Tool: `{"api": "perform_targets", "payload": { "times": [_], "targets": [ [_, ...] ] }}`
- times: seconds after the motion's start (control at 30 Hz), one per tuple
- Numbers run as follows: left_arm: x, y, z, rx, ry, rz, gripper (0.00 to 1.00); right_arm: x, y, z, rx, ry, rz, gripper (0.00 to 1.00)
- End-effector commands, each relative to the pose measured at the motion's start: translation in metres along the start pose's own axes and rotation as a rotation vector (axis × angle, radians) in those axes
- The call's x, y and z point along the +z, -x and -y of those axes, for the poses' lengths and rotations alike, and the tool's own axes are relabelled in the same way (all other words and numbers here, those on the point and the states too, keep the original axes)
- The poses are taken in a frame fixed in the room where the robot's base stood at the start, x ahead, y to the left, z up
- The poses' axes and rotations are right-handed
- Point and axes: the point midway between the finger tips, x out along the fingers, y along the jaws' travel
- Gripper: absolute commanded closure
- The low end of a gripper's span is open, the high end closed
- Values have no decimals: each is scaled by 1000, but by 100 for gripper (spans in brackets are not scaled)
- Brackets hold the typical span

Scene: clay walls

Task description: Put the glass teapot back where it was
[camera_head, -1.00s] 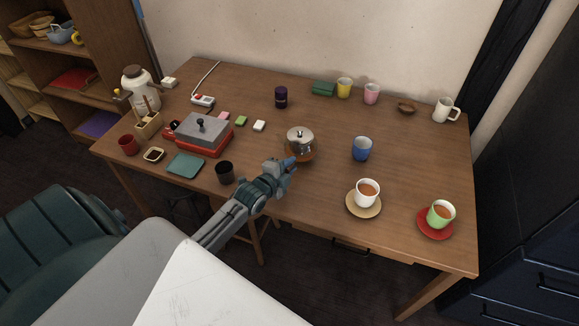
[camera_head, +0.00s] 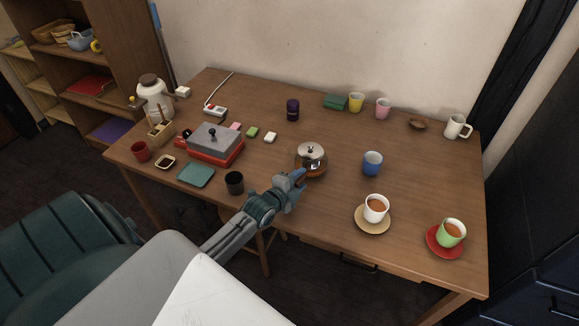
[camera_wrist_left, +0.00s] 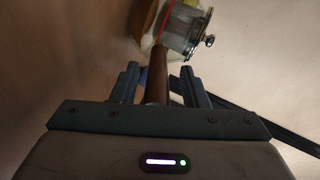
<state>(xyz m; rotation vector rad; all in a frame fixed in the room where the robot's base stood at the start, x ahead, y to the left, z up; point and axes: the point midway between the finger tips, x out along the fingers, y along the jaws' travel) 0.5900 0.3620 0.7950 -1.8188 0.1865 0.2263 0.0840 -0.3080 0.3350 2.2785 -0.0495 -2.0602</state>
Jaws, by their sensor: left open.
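The glass teapot (camera_head: 312,168) stands upright on the wooden table near its front middle, with a shiny metal lid and amber tea inside. My left gripper (camera_head: 300,179) is at its near side. In the left wrist view the teapot (camera_wrist_left: 186,28) is at the top, and its brown handle (camera_wrist_left: 157,76) runs between the two spread fingers of the left gripper (camera_wrist_left: 158,86). The fingers look apart from the handle. The gripper hides part of the teapot's near side in the head view. My right gripper is out of view.
A blue cup (camera_head: 372,163) stands right of the teapot, a black cup (camera_head: 234,183) to its left. A filled white cup (camera_head: 376,209) on a tan saucer and a green cup (camera_head: 452,232) on a red saucer stand front right. The table behind the teapot is mostly clear.

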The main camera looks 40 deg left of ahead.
Motion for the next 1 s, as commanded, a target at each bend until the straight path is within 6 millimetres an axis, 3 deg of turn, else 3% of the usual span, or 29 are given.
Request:
{"api": "perform_targets", "payload": {
  "times": [0.5, 0.73, 1.0],
  "targets": [
    [0, 97, -2, 3, -4, -1, 59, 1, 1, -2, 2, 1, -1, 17],
    [0, 116, -1, 1, -2, 0, 59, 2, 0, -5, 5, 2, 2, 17],
    [0, 119, 0, 0, -1, 0, 59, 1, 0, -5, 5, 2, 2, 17]
  ]
}}
